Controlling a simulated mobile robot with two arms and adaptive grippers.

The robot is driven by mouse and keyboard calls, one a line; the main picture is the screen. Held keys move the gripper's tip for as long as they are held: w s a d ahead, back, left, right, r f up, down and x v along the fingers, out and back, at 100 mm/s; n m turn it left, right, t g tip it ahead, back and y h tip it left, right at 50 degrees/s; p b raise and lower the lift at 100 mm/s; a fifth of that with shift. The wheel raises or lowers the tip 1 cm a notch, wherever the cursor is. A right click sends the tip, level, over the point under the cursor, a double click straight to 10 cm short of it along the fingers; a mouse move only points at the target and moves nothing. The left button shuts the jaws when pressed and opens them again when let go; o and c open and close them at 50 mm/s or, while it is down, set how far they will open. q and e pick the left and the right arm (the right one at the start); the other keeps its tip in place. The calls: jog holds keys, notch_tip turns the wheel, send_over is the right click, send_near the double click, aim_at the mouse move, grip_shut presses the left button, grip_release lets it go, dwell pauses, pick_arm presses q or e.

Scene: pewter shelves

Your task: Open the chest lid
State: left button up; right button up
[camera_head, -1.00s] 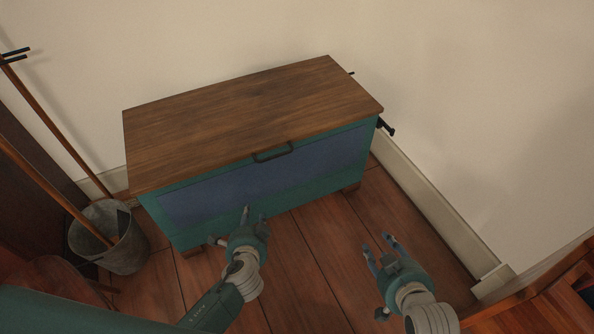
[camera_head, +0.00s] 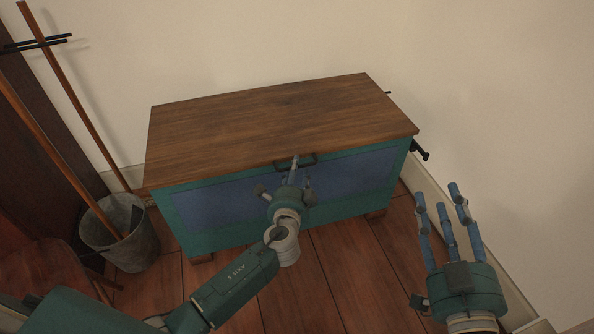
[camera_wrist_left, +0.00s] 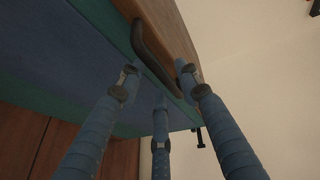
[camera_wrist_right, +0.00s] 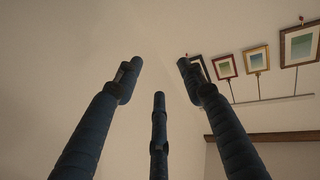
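The chest has a brown wooden lid (camera_head: 270,115), which lies shut on a teal body with a blue front panel (camera_head: 215,203). A dark handle (camera_head: 310,161) sits at the front edge of the lid; it also shows in the left wrist view (camera_wrist_left: 152,55). My left gripper (camera_head: 288,178) is at the chest's front, just below the handle. In the left wrist view its fingers are spread, with the handle between and beyond the tips; contact cannot be told. My right gripper (camera_head: 446,208) is open and empty, raised to the right of the chest.
A pale wall (camera_head: 480,80) is behind and to the right. Wooden floor (camera_head: 350,265) lies clear in front. Framed pictures (camera_wrist_right: 255,60) hang on a wall.

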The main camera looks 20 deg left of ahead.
pick_arm(q)
jog(key=shift+x, duration=0.85)
pick_arm(e)
jog(key=shift+a+r+t, duration=0.15)
jog(key=shift+r+t, duration=0.45)
jog(key=shift+r, duration=0.6)
pick_arm(q)
grip_shut()
pick_arm(e)
jog(key=shift+f, duration=0.1)
